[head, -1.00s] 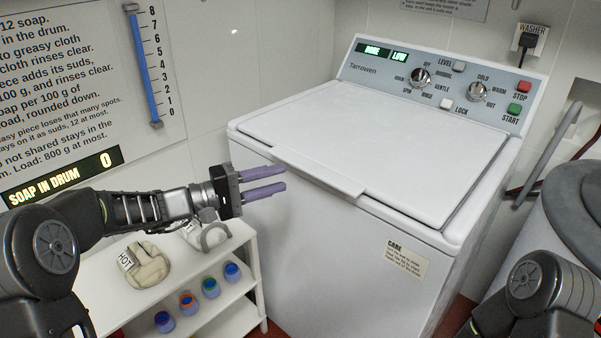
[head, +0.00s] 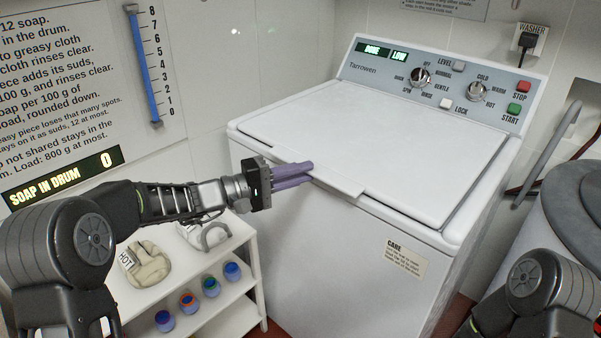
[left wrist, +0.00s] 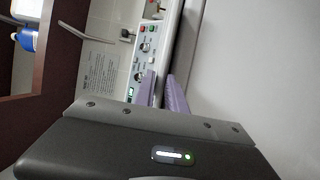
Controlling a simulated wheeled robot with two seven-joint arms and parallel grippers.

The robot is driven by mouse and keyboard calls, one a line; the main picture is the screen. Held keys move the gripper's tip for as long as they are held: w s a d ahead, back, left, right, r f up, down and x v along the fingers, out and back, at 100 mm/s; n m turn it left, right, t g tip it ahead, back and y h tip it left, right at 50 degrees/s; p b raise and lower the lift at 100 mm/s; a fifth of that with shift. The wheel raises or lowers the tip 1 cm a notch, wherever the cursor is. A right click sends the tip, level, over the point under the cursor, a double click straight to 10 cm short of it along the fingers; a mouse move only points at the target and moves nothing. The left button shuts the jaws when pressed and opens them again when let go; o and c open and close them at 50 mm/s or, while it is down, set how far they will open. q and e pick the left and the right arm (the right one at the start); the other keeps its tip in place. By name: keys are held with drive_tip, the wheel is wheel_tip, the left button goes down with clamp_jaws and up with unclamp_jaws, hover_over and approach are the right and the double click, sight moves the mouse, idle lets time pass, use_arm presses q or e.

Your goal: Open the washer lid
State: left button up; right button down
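The white washer lid (head: 390,135) lies closed and flat on top of the washer (head: 330,260). A lip or handle (head: 338,186) sticks out from the lid's front edge. My left gripper (head: 312,172) has purple fingers pointing right, with their tips at the left end of this lip. The fingers are partly open, with a gap between them in the left wrist view (left wrist: 160,88). I cannot tell whether the tips touch the lip. Only a link of my right arm shows at the lower right; its gripper is out of view.
A control panel (head: 440,85) runs along the washer's back. A white shelf (head: 225,325) with a mitt (head: 147,264) and several small jars stands left of the washer, below my left arm. A grey drum (head: 570,230) stands at the right. The air above the lid is clear.

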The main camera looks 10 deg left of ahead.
use_arm(q)
clamp_jaws()
idle(0.9)
drive_tip(key=shift+r, duration=0.1)
drive_tip(key=w+d+r+p, duration=0.2)
drive_tip(key=r+p, duration=0.6)
drive_tip(key=r, duration=0.2)
drive_tip(key=w+d+r+g+y+p, duration=0.1)
drive_tip(key=w+r+p, duration=0.2)
drive_tip(key=r+p, duration=0.6)
drive_tip(key=w+d+r+y+p, duration=0.1)
drive_tip(key=w+d+r+p, duration=0.1)
drive_tip(key=r+p, duration=0.6)
wheel_tip(320, 180, up, 4)
drive_tip(key=shift+w+d+f+n+g, duration=0.1)
drive_tip(key=shift+w+d+n+g, duration=0.25)
drive_tip(key=shift+w+n, duration=0.1)
